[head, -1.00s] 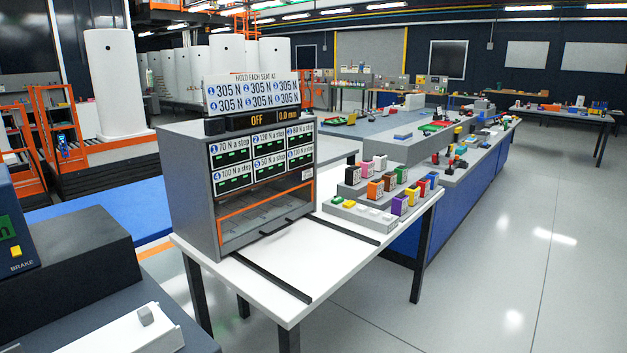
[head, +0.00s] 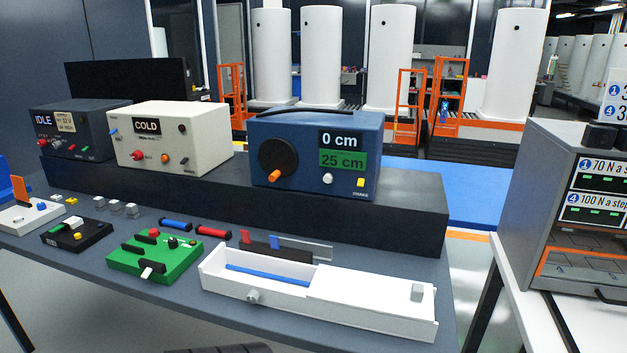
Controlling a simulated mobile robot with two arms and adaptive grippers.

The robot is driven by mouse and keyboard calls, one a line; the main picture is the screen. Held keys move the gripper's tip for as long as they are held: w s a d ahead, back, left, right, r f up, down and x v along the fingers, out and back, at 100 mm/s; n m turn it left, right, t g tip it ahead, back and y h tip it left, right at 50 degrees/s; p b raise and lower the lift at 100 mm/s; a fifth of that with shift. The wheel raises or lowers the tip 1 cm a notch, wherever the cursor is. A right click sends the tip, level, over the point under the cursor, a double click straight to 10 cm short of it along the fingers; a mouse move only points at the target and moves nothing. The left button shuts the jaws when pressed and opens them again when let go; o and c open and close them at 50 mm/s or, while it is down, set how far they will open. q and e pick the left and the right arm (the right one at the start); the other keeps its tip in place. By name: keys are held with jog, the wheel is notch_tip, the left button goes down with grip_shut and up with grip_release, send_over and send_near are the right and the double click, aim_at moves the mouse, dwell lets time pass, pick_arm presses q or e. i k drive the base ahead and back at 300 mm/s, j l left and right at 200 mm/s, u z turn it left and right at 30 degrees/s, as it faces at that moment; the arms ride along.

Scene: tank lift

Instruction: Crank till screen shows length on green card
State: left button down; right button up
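The blue crank box (head: 300,122) stands on a raised black shelf in the middle of the view. On its front left is a dark round crank disc (head: 277,158) with an orange handle (head: 271,176) at its lower left. The screen (head: 340,140) at the upper right of the front reads 0 cm. The green card (head: 343,159) just below it reads 25 cm. A white knob (head: 327,179) and a yellow button (head: 361,182) marked BRAKE sit lower on the front.
Left of the blue box stand a cream box (head: 170,138) reading COLD and a dark box (head: 85,132) reading IDLE. In front lie a white tray (head: 375,310), a green board (head: 150,258) and a black block (head: 78,236). A grey cabinet (head: 540,205) stands at right.

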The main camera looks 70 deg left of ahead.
aim_at(277, 157)
jog(key=i+l+u, duration=0.15)
jog(key=u, duration=0.25)
jog(key=i+l+u, duration=0.15)
jog(key=u, duration=0.25)
jog(key=l+u, duration=0.4)
jog(key=u, duration=1.45)
jog(key=i, duration=0.05)
